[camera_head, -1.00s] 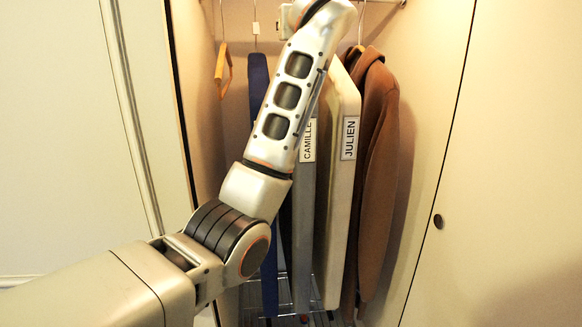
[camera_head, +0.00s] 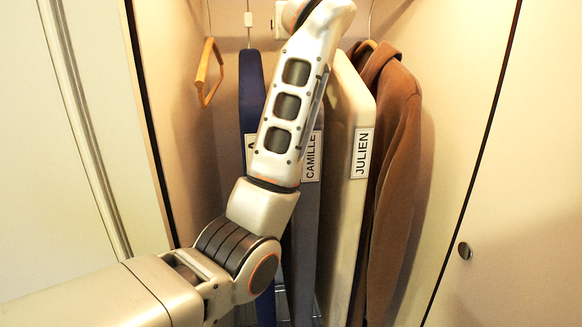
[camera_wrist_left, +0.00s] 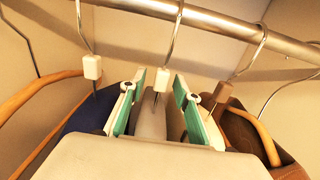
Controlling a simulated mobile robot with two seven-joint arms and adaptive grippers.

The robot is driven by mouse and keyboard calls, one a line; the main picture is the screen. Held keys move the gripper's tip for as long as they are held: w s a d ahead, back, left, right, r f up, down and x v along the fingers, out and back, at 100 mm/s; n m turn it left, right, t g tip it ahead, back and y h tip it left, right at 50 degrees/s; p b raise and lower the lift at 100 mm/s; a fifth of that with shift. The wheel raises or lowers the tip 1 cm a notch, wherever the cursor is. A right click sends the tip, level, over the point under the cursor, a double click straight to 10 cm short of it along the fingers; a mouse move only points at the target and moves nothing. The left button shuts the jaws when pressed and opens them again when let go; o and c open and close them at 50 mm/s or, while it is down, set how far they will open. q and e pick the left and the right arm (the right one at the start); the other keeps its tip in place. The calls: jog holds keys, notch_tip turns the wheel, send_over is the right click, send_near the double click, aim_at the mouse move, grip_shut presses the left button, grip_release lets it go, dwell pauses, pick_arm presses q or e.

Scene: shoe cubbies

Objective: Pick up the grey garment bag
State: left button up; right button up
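The grey garment bag (camera_head: 306,225), with a CAMILLE label (camera_head: 312,157), hangs between a blue bag and a cream bag. My left arm covers part of it in the head view. In the left wrist view, the narrow top of the grey bag (camera_wrist_left: 152,112) hangs from a metal hook with a white tag. My left gripper (camera_wrist_left: 156,98) is open, with one green-padded finger on each side of the bag's top; the fingers look apart from it. The gripper itself does not show in the head view. My right gripper is in no view.
The blue bag (camera_head: 252,95) hangs left, the cream bag (camera_head: 345,110) labelled JULIEN right, with a brown coat (camera_head: 400,150) beyond. An empty wooden hanger (camera_head: 208,72) hangs far left. A metal rail (camera_wrist_left: 220,25) runs above. Closet walls stand close on both sides.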

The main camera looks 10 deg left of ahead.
pick_arm(q)
jog(key=shift+s+r, duration=0.1)
jog(key=shift+s, duration=0.1)
jog(key=c, duration=0.5)
grip_shut()
jog(key=shift+w, duration=0.1)
jog(key=shift+r, duration=0.1)
